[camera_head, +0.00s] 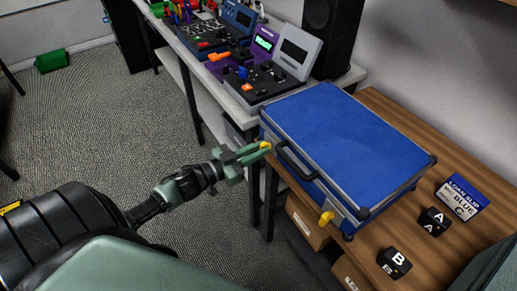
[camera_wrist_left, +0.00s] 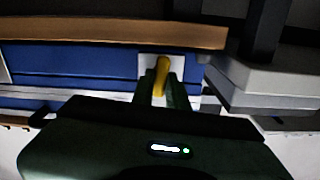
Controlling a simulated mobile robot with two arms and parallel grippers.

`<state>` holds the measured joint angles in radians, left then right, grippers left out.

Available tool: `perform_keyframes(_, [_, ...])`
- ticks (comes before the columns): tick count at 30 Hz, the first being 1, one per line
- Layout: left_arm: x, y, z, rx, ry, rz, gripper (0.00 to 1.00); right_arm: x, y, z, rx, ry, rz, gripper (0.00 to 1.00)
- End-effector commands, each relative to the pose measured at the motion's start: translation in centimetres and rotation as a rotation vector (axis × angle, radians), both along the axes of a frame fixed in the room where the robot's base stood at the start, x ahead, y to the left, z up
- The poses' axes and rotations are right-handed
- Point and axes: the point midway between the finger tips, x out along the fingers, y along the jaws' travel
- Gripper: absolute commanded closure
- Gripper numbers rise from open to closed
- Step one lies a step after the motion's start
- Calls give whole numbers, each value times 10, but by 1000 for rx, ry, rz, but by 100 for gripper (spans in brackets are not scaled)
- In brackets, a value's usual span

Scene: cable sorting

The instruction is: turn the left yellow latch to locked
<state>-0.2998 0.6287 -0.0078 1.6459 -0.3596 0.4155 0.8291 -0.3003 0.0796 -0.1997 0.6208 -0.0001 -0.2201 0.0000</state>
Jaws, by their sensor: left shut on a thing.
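A closed blue case (camera_head: 345,140) with silver edges and a black handle (camera_head: 297,162) lies on the wooden table. Its left yellow latch (camera_head: 266,145) is on the front side near the left corner. My left gripper (camera_head: 256,151) reaches this latch from the left and is shut on it. In the left wrist view the latch (camera_wrist_left: 162,76) stands on a pale plate, slightly tilted, with my left fingers (camera_wrist_left: 165,95) around its lower part. The right yellow latch (camera_head: 326,217) hangs at the case's front right. My right gripper is not in view.
Black blocks marked A (camera_head: 433,221) and B (camera_head: 394,262) and a loan slip card (camera_head: 462,198) stand right of the case on the table (camera_head: 375,236). A bench with devices (camera_head: 265,80) and a speaker (camera_head: 330,35) are behind. The carpet at left is mostly clear.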

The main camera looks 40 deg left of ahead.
Motion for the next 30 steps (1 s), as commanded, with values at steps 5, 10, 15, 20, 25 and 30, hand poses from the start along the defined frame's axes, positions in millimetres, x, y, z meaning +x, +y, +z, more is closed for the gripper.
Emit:
perform_keyframes(5, [0, -1, 1, 122, -51, 0, 100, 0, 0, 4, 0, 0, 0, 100])
perform_keyframes(10, [0, -1, 1, 268, -112, 1, 100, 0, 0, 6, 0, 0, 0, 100])
perform_keyframes(15, [-1, -2, 0, 418, -174, 1, 100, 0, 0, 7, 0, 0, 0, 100])
perform_keyframes(20, [-1, -3, -1, 559, -232, 0, 100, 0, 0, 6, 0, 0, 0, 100])
perform_keyframes(25, [-1, -3, -2, 708, -294, 0, 100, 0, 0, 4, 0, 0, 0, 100])
perform_keyframes(30, [-2, -4, -3, 857, -356, 0, 100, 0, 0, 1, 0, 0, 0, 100])
